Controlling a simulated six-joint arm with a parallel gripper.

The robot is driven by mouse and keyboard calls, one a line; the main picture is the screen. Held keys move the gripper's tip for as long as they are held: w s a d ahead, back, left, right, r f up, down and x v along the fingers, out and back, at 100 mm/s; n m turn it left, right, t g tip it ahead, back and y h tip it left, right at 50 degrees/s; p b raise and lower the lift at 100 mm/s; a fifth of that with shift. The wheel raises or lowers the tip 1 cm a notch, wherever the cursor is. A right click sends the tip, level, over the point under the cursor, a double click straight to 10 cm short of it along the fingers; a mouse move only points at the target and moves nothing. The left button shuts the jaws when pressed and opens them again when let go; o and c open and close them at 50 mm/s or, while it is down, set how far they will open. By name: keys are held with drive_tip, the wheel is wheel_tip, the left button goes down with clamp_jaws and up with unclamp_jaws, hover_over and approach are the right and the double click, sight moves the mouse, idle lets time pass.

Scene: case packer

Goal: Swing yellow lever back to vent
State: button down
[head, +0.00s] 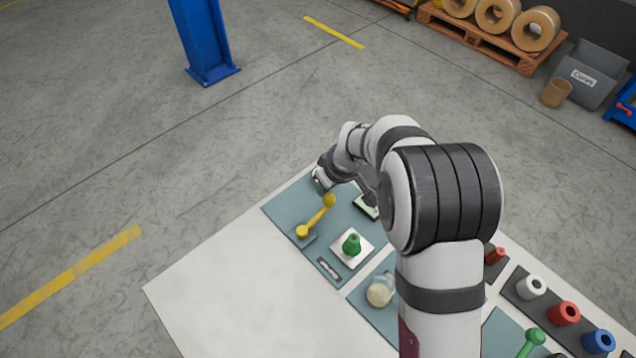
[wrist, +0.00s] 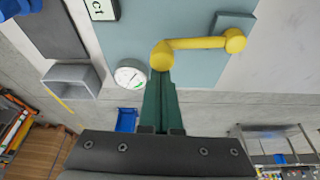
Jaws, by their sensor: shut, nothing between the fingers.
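In the wrist view the lever (wrist: 198,43) lies roughly across the picture, with one rounded end by a small grey block at right and the other end (wrist: 162,55) straight ahead of my fingers. My gripper (wrist: 161,82) is shut and empty, its dark green fingertips close to that near end. I cannot tell whether they touch it. In the head view the fingertips are not clearly visible beside the arm.
A round white gauge (wrist: 131,75) is just left of my fingers in the wrist view, with a labelled plate (wrist: 101,9) beyond. A green knob (head: 352,244) on a white plate stands near the lever. The white table (head: 230,290) is bare at left.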

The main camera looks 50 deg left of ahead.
drive_tip(key=shift+w+d, duration=0.1)
drive_tip(key=shift+d, duration=0.4)
idle(0.3)
drive_tip(key=a, duration=0.4)
drive_tip(key=shift+w+r, duration=0.1)
drive_tip(key=shift+w, duration=0.2)
drive_tip(key=v, duration=1)
drive_tip(key=shift+s, duration=0.15)
